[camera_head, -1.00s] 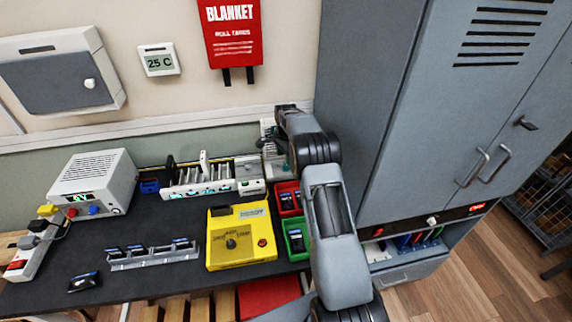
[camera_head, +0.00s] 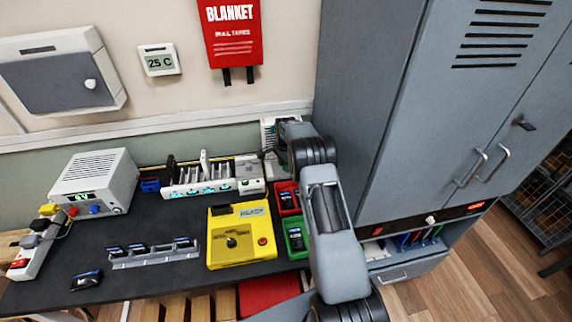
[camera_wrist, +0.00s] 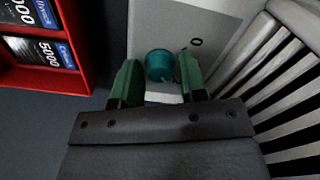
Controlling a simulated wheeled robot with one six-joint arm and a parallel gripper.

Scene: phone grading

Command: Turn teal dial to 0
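The teal dial (camera_wrist: 159,65) is a small round knob on a light grey panel (camera_wrist: 205,18) in the wrist view. A dark "0" is printed on the panel to the right of the dial. My gripper (camera_wrist: 158,70) has its two green fingers on either side of the dial, with small gaps showing, so it looks open around it. In the head view the dial is hidden; the white unit at the back of the bench (camera_head: 267,128) shows behind my arm.
In the head view, a grey cabinet (camera_head: 365,80) stands right of my arm and a yellow box (camera_head: 240,255) sits on the bench.

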